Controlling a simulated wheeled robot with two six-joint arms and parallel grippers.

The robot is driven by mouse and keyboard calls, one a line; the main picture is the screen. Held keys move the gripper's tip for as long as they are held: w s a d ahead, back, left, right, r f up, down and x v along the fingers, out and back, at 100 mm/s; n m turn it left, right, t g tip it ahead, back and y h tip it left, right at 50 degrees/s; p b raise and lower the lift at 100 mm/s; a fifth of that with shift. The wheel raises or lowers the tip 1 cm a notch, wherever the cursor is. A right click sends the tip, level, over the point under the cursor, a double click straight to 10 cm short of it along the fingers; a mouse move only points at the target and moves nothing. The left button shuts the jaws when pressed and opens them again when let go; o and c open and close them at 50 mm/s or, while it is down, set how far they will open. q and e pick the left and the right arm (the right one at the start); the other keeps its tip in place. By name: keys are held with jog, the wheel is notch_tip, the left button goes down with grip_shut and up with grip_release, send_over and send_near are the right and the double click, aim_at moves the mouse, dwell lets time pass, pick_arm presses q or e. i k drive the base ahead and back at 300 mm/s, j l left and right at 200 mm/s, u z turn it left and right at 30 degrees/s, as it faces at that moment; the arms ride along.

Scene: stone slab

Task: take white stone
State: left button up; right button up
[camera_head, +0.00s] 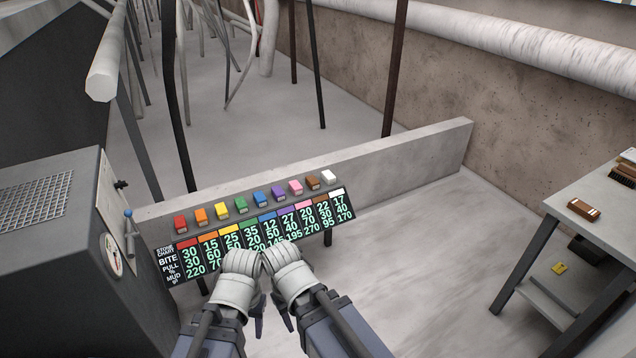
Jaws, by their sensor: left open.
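The white stone (328,176) is a small block at the right end of a row of coloured stones along the long grey slab (420,155). A brown stone (312,182) sits just left of it and a pink stone (296,187) beyond that. My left gripper (241,264) is open, at the lower middle in front of the number chart (255,238). My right gripper (285,262) is close beside it; its jaw state is unclear. Both are below and left of the white stone, apart from it. The grippers hide part of the chart's lower edge.
A grey machine with a gauge (113,256) stands at the left. A table (585,180) at the right holds a brown block (583,210) and a brush (622,175). The floor between slab and table is clear.

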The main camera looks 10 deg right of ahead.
aim_at(327, 176)
jog(key=i+l+u, duration=0.25)
jog(key=i+l, duration=0.2)
jog(key=i+l+u, duration=0.15)
jog(key=l, duration=0.3)
jog(key=i+l+u, duration=0.3)
jog(key=l, duration=0.35)
jog(key=i+l+u, duration=0.1)
jog(key=l, duration=0.3)
jog(key=l+u, duration=0.15)
jog(key=l, duration=0.25)
jog(key=i, duration=0.05)
